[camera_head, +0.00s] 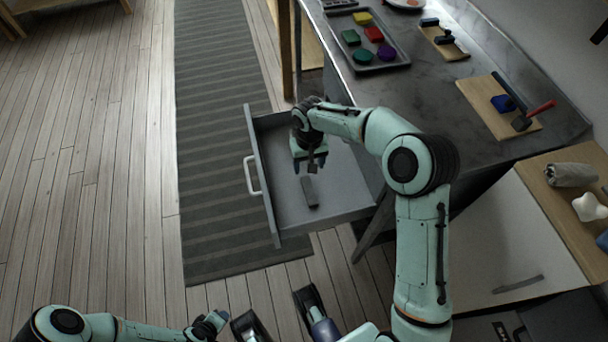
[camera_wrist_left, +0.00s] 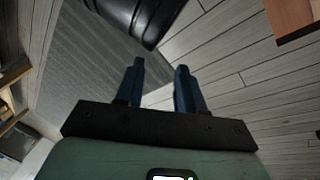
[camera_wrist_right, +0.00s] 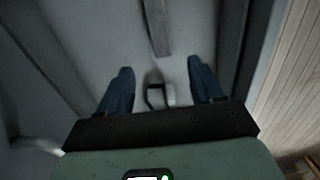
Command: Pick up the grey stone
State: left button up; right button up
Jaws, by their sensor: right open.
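The grey stone (camera_head: 309,191) is a long, narrow grey block lying in the open drawer (camera_head: 345,203). In the right wrist view, the stone (camera_wrist_right: 156,28) lies ahead of the fingertips, near the top edge, partly cut off. My right gripper (camera_head: 311,167) is over the drawer, just beyond the stone's far end in the head view. In its wrist view (camera_wrist_right: 163,68) the fingers are spread, with no stone between them. My left gripper (camera_wrist_left: 158,62) has its fingers apart and empty. In the head view it is low at the left (camera_head: 217,320), away from the drawer.
The drawer has low grey walls and a pale handle (camera_head: 252,175). Above it, the dark worktop (camera_head: 430,108) holds a tray (camera_head: 395,63) of coloured pieces and a wooden board (camera_head: 475,91) with tools. A striped rug (camera_head: 215,130) covers floor at left. A small dark looped shape between my right fingers is unclear.

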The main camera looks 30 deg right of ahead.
notch_tip(320, 180, down, 3)
jog(key=b, duration=0.2)
send_over(308, 187)
notch_tip(308, 187, down, 4)
jog(key=shift+w+f, duration=0.1)
jog(key=shift+f+b, duration=0.9)
jog(key=shift+f, duration=2.15)
pick_arm(q)
jog(key=s+a+f+g, duration=0.1)
jog(key=s+f, duration=0.2)
jog(key=f, duration=0.2)
jog(key=shift+s+a+f, duration=0.25)
jog(key=shift+s+f, duration=0.05)
jog(key=shift+f, duration=0.1)
pick_arm(e)
jog(key=shift+r, duration=0.1)
grip_shut()
pick_arm(q)
jog(key=shift+w, duration=0.1)
pick_arm(e)
jog(key=shift+r, duration=0.1)
